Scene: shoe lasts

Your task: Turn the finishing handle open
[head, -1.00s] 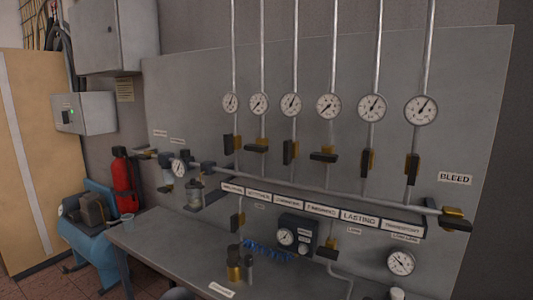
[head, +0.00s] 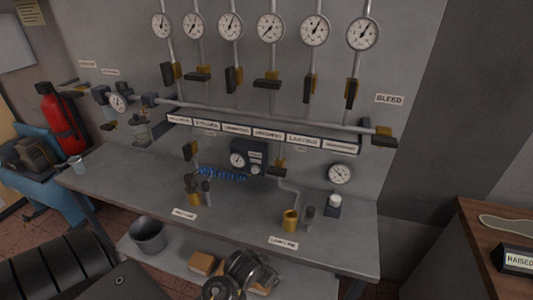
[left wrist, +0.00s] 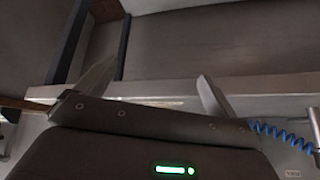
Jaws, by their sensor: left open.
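The fourth label from the left on the label strip seems to read FINISHING (head: 268,135), though the text is small. Above it, the fourth valve handle (head: 267,83) is a dark bar lying sideways across its vertical pipe, with a brass body (head: 272,74). A round gauge (head: 270,27) sits higher on the same pipe. My left gripper (left wrist: 152,88) shows in the left wrist view with its two fingers spread and nothing between them. It is beside a bench edge, away from the valves. My right gripper is not in view.
Neighbouring valves flank the handle; the second handle (head: 197,77) is also sideways, the others upright. A horizontal pipe (head: 225,108) runs below. The bench (head: 130,180) carries brass fittings (head: 290,220) and a blue coiled hose (head: 222,174). A wooden table (head: 480,230) stands right.

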